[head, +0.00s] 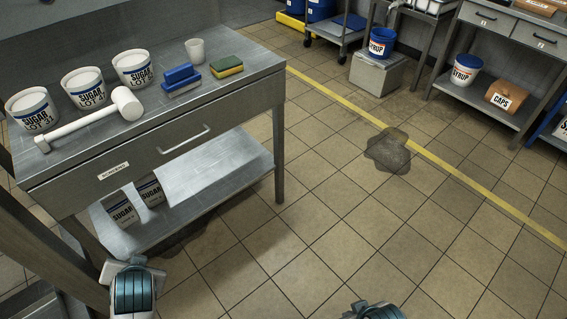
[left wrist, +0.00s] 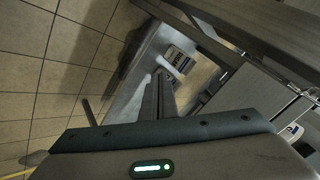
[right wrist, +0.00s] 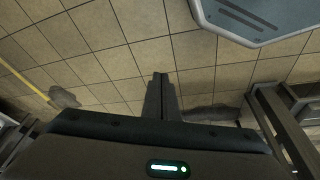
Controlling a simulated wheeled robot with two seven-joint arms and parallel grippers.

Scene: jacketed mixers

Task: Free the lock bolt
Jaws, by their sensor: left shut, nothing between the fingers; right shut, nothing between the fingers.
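No lock bolt shows in any view. A white mallet (head: 95,118) lies on the steel bench (head: 215,107), in front of several sugar tubs. My left arm shows at the lower left of the head view, beside the bench's lower shelf; its fingertips are hard to make out there. In the left wrist view my left gripper (left wrist: 160,82) is shut and empty, over the bench's lower shelf side. My right arm shows only at the bottom edge of the head view. In the right wrist view my right gripper (right wrist: 160,80) is shut and empty above the tiled floor.
A blue brush (head: 181,80) and a sponge (head: 226,67) lie on the bench. The bench has a closed drawer (head: 180,138). A dark puddle (head: 389,150) lies by the yellow floor line. Syrup buckets (head: 381,42) stand at the back right.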

